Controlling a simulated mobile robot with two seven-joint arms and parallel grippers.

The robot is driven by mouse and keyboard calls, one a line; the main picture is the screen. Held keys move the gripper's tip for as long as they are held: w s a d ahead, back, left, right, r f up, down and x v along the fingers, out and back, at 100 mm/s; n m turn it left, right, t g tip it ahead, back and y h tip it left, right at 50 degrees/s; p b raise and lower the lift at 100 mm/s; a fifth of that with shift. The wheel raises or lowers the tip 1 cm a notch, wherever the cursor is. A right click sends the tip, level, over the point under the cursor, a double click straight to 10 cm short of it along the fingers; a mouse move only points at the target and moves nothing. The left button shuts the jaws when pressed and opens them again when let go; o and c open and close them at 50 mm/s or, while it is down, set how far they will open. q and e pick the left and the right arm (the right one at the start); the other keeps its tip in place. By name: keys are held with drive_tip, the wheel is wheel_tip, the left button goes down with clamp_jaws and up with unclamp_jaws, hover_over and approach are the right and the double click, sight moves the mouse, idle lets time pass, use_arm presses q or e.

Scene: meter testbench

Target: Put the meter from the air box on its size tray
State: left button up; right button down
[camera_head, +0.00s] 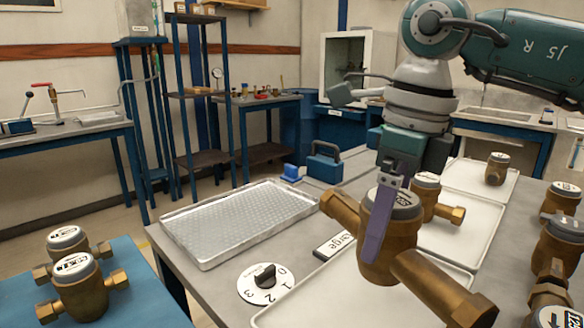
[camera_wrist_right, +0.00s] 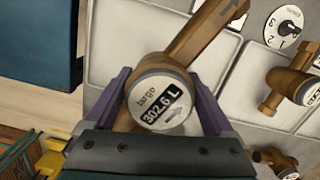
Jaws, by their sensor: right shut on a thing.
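A large brass meter (camera_head: 440,292) with a long pipe end on each side is in my right gripper (camera_head: 378,250), whose purple fingers clasp its round body. In the right wrist view, the fingers (camera_wrist_right: 160,105) stand on both sides of the meter's white face (camera_wrist_right: 160,98), which reads "large" and 302.6 L. The meter hangs over a white tray (camera_head: 290,314) beside a plate reading "large" (camera_head: 335,245); the gap below is hard to judge. A white box (camera_head: 347,62) with its front open stands at the back. My left gripper is out of view.
A medium-looking meter (camera_head: 427,190) and a smaller one (camera_head: 497,168) stand on white trays behind. Several brass meters (camera_head: 560,245) line the right edge. A numbered dial (camera_head: 265,284) and an empty silver tray (camera_head: 240,220) are left. Two meters sit on a blue surface (camera_head: 140,295).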

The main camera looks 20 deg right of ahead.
sight(399, 197)
drive_tip(key=shift+w+f, duration=0.1)
drive_tip(key=shift+f, duration=2.7)
drive_tip(key=shift+f, duration=0.2)
unclamp_jaws()
drive_tip(key=r, duration=0.4)
drive_tip(key=s+r, duration=0.1)
drive_tip(key=r, duration=0.3)
drive_tip(key=d+r, duration=0.1)
drive_tip(key=r, duration=0.3)
drive_tip(key=shift+s+r, duration=0.1)
drive_tip(key=shift+s, duration=0.05)
